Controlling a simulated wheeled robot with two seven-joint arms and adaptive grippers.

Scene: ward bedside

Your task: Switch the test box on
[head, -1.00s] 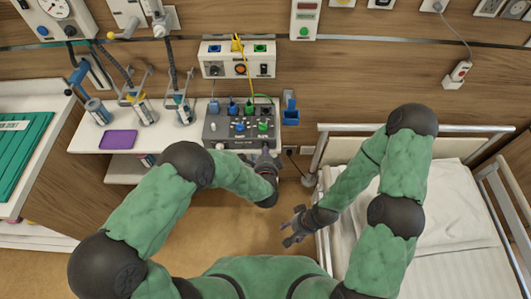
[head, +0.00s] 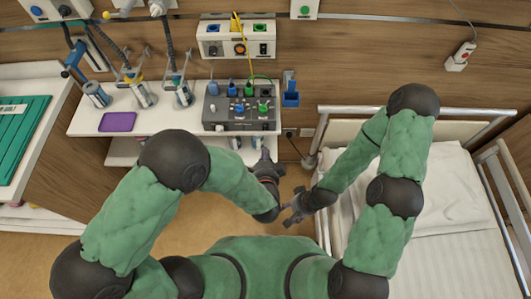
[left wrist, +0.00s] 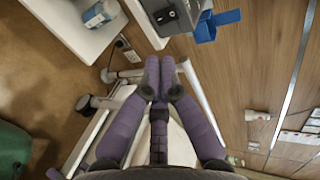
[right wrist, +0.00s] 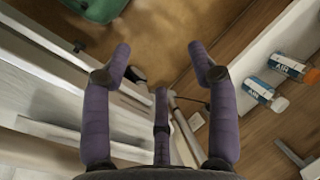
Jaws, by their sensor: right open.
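The grey test box (head: 213,115) stands on the white shelf, with blue, black and green knobs and plugs on its top. Its switch state is too small to tell. Part of the box shows at the top of the left wrist view (left wrist: 178,14). My left gripper (head: 265,160) is just in front of the box's right end, below the shelf edge in the picture and apart from the box. Its fingers are together in the left wrist view (left wrist: 160,66), with nothing seen between them. My right gripper (head: 287,212) is open and empty, lower and to the right, near the bed.
A blue holder (head: 290,98) hangs right of the box. A wall unit (head: 215,48) with a yellow cord is above. A purple tray (head: 117,122) and several bottles share the white shelf (head: 85,125). The bed (head: 450,200) fills the right side.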

